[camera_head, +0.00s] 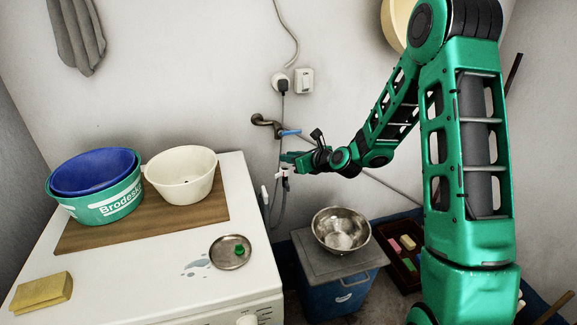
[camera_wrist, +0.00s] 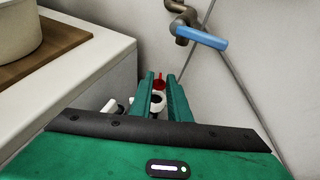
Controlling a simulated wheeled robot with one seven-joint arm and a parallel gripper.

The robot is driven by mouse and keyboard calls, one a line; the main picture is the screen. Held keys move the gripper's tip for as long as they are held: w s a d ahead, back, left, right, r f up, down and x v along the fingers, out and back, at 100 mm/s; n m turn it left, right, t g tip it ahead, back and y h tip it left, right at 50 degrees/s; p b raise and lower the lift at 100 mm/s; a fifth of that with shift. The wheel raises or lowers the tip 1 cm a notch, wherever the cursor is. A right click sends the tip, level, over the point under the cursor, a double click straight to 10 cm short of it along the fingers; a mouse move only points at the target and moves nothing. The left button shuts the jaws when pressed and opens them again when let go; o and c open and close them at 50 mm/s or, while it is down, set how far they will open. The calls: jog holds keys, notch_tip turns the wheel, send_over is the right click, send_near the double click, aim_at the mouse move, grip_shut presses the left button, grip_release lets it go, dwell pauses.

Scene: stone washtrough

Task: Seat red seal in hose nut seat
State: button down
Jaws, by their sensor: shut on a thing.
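My gripper (camera_head: 287,157) is at the wall below the tap, and its two green fingers (camera_wrist: 160,88) show in the wrist view. The small red seal (camera_wrist: 159,81) is at the fingertips, held between them. A white hose nut with a dark opening (camera_wrist: 157,102) shows between the fingers, below the seal in the picture. In the head view the white hose nut (camera_head: 282,172) is just under the fingertips. The seal is too small or hidden to make out in the head view. Whether the seal touches the nut I cannot tell.
The brass tap (camera_head: 264,121) with its blue lever (camera_head: 290,132) is just above my gripper. The white washing machine (camera_head: 140,265) stands left, bearing tubs and a metal dish (camera_head: 222,262) with a green piece (camera_head: 239,250). A steel bowl (camera_head: 341,219) sits on a blue box below.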

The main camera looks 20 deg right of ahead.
aim_at(290, 166)
jog(key=shift+f, duration=1.4)
jog(key=shift+f, duration=0.4)
jog(key=c, duration=1.7)
grip_release()
jog(key=shift+f, duration=0.1)
jog(key=shift+o, duration=0.2)
